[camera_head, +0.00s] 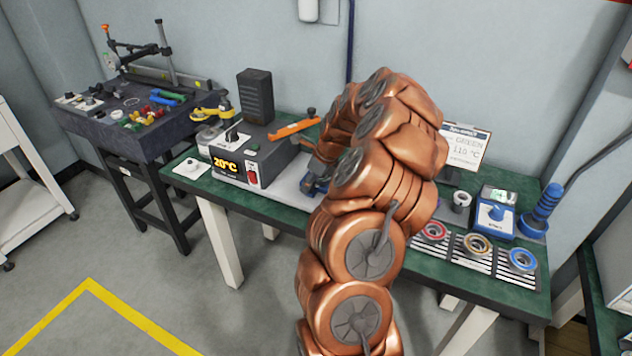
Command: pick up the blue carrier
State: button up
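A blue ring-shaped piece (522,260), which looks like the blue carrier, lies on a striped black-and-white plate at the right end of the green-topped bench (410,274). A red ring (433,231) and a yellow ring (478,245) lie in a row to its left on similar plates. My copper arm rises in front of the bench and bends over its middle, well left of the blue ring. My gripper is hidden behind the arm links, so its fingers do not show. A small blue part shows low behind the arm; I cannot tell what it is.
A heater box (240,160) reading 20°C and an orange-handled tool (294,128) are left of my arm. A blue device (494,216), a blue post (542,208) and a sign (464,148) stand behind the rings. A dark side table (100,135) is at far left.

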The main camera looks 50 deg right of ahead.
grip_shut()
jog(key=shift+r, duration=0.1)
dwell(0.4)
notch_tip(320, 180, up, 18)
jog(key=b, duration=0.3)
dwell(0.5)
